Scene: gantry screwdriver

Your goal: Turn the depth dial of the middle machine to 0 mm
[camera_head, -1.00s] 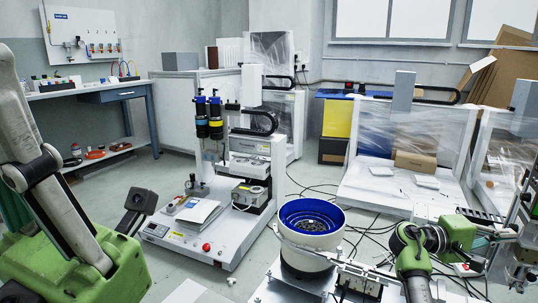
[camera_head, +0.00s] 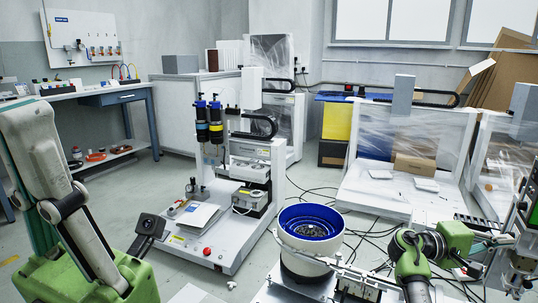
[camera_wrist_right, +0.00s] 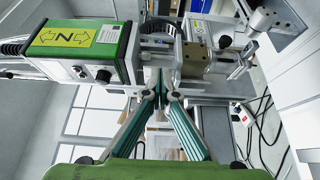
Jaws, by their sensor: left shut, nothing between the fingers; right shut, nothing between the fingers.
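A machine (camera_head: 526,225) stands at the right edge in the head view, cut off by the frame. The right wrist view shows a green housing (camera_wrist_right: 85,48) with a yellow arrow label and small round dark knobs (camera_wrist_right: 103,75). I cannot tell for certain which part is the depth dial, and no scale is readable. My right gripper (camera_head: 500,242) points at the right-edge machine. In its wrist view (camera_wrist_right: 160,92) the teal fingers converge, shut and empty, below and right of the housing.
A bench machine (camera_head: 220,225) with blue and yellow dispensers stands at centre-left. Plastic-wrapped machines (camera_head: 370,190) stand behind. Cables (camera_head: 315,190) lie on the floor. Clear floor lies at left of the bench machine.

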